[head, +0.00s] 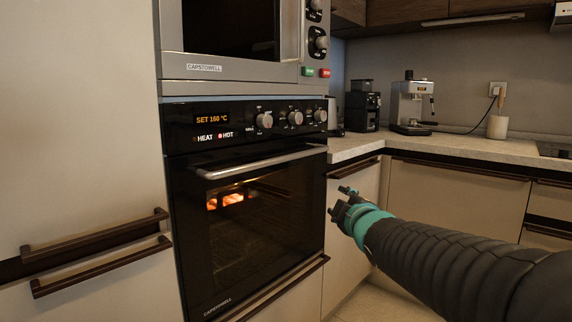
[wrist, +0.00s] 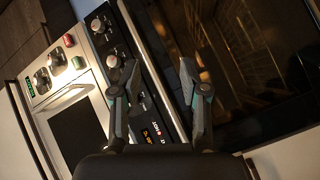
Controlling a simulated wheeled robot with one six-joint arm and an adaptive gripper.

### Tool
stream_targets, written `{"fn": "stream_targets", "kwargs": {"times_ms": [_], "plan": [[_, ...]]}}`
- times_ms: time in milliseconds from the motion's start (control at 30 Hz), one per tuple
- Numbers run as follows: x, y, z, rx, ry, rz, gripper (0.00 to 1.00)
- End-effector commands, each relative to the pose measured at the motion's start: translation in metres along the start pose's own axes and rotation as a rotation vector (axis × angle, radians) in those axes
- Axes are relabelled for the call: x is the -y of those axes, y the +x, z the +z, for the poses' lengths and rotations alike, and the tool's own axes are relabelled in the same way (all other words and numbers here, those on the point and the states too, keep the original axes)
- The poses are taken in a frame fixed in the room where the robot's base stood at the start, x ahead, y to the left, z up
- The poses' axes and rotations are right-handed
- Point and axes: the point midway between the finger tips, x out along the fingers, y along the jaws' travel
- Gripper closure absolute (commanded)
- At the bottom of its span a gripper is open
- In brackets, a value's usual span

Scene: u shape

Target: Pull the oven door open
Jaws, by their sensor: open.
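The black oven door (head: 250,225) is closed, with a glass front and a glowing orange light inside. Its silver bar handle (head: 262,162) runs along the top edge. In the wrist view the oven door (wrist: 265,70) fills the right side and the handle (wrist: 150,60) slants across the picture, passing between my fingers as seen from there. My gripper (head: 343,203) is to the right of the oven door and lower than the handle, apart from it. My fingers also show in the wrist view (wrist: 160,70), spread apart and empty.
The oven panel (head: 245,122) has knobs and a display reading SET 160 °C. A microwave (head: 230,75) sits above. Cabinets with dark handles (head: 95,235) stand at left. The counter (head: 470,150) at right holds a coffee machine (head: 410,105) and a grinder (head: 362,108).

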Motion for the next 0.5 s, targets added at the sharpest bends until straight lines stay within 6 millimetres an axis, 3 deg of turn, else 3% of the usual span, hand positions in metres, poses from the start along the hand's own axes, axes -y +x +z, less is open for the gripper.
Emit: {"fn": "stream_targets", "kwargs": {"times_ms": [33,100,200,500], "plan": [[0.001,0.019,-0.014,-0.069,-0.074,0.027,0.56],[-0.003,0.038,-0.034,-0.162,-0.171,0.074,0.56],[-0.004,0.054,-0.058,-0.264,-0.276,0.130,0.56],[-0.005,0.074,-0.085,-0.367,-0.374,0.192,0.56]]}}
